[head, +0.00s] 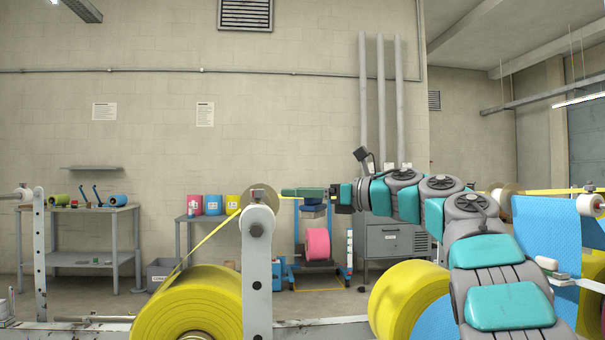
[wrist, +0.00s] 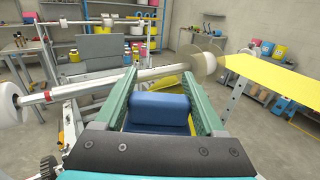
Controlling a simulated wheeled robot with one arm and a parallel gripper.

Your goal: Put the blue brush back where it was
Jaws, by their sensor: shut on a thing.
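In the head view the brush (head: 313,212) hangs just under the fingers, held in the air. Its lower side and any bristles are hard to make out.
A yellow web (head: 222,235) runs from a large yellow roll (head: 200,305) up to a roller on the grey post (head: 257,270). A pink roll (head: 317,243) stands on a blue stand behind. A workbench (head: 85,212) with small rolls stands at left. A metal roller bar (wrist: 110,82) lies close beyond the fingers.

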